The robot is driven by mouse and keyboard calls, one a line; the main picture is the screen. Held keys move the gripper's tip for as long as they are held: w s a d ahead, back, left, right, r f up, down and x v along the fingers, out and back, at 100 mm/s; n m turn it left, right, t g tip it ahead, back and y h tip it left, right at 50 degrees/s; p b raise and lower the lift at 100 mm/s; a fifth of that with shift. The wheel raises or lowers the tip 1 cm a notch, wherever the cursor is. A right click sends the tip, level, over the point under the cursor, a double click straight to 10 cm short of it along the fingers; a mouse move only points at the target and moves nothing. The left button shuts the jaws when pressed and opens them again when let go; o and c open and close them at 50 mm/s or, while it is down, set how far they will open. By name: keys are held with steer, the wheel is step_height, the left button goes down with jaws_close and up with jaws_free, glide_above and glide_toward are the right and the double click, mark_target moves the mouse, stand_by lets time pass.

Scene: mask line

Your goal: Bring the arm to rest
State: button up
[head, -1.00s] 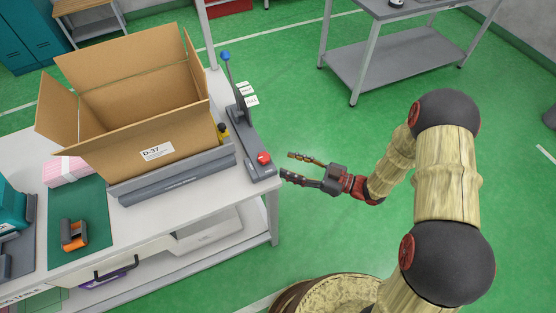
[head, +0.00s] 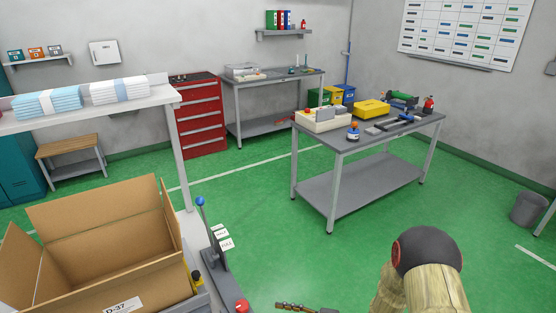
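My arm (head: 430,275) shows at the bottom right of the head view, with a dark round joint over pale, bamboo-like links. Only a small part of my gripper (head: 292,307) shows at the bottom edge, right of the lever stand. The rest of it is cut off by the frame, so its opening is hidden. Nothing is seen in the visible part.
An open cardboard box (head: 110,245) marked D-37 stands at lower left. A lever (head: 213,240) with a blue knob and a red button (head: 242,306) stands beside it. A grey table (head: 360,140) with tools stands further back. Green floor (head: 300,250) is clear between.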

steer(key=w+d+f+m+t+h, duration=0.1)
steer(key=w+d+f+m+h, duration=0.35)
steer(key=d+f+h, duration=0.75)
steer(key=s+d+r+m+g+h, duration=0.1)
steer(key=s+d+r+m+h, duration=0.2)
steer(key=d, duration=0.4)
steer(key=s+d+r+m+g+h, duration=0.1)
steer(key=d+r+m+h, duration=0.1)
steer(key=d+r, duration=0.5)
steer(key=s+a+r+m+g, duration=0.15)
steer(key=s+r+m, duration=0.35)
steer(key=s+r, duration=1)
steer(key=s+a+r+t, duration=0.2)
steer(key=a+r, duration=0.1)
steer(key=r, duration=0.5)
steer(key=s+a+r+t, duration=0.1)
steer(key=s+a+r, duration=0.2)
steer(key=r, duration=0.5)
steer(key=shift+a+r+t+y, duration=0.25)
steer(key=shift+r+t+y, duration=0.05)
steer(key=shift+t+y, duration=0.1)
steer(key=shift+m, duration=0.25)
steer(key=shift+c, duration=0.9)
